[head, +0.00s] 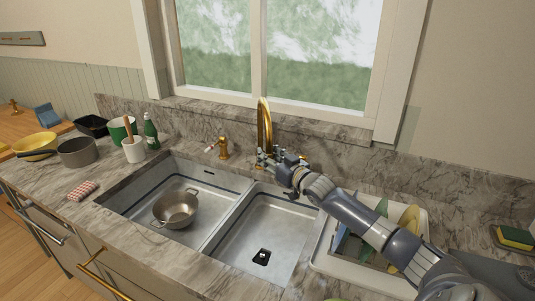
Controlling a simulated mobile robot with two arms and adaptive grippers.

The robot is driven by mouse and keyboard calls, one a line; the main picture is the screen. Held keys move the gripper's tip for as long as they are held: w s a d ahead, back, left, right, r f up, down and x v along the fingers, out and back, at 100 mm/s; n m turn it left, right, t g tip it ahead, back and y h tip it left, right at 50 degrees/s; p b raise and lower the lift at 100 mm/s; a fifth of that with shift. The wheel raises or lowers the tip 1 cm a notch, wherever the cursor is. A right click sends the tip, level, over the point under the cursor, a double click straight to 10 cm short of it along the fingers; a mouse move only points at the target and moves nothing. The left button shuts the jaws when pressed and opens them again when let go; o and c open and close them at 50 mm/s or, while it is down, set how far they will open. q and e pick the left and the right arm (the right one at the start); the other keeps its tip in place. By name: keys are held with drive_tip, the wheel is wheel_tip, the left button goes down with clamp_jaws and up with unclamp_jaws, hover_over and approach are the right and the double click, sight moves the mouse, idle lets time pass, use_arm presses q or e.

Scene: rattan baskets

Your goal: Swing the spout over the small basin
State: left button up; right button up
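The golden faucet spout (264,122) rises as a tall arch behind the sink, in front of the window. It shows nearly edge-on, near the divider, so which basin its tip is over is hard to tell. The small basin (262,222) is the right one, empty, with a dark square drain. My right gripper (263,160) is at the lower part of the spout, its arm reaching in from the lower right. Its fingers overlap the faucet in the picture; whether they touch or close on it is unclear. My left gripper is not in view.
The large basin (150,208) on the left holds a metal pot (176,208). A golden soap dispenser (223,148) stands left of the faucet. A white dish rack (322,262) with plates lies under my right arm. A green bottle (151,133) and cookware stand at left.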

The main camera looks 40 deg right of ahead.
drive_tip(key=shift+s+r, duration=0.2)
drive_tip(key=shift+r, duration=0.25)
drive_tip(key=shift+w+d, duration=0.1)
drive_tip(key=shift+w, duration=0.05)
drive_tip(key=shift+s+f, duration=0.2)
drive_tip(key=shift+s, duration=0.05)
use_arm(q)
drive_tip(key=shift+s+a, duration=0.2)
use_arm(e)
drive_tip(key=s, duration=1.1)
drive_tip(key=shift+s+a+r, duration=0.15)
drive_tip(key=shift+s+a, duration=0.15)
drive_tip(key=shift+s, duration=0.1)
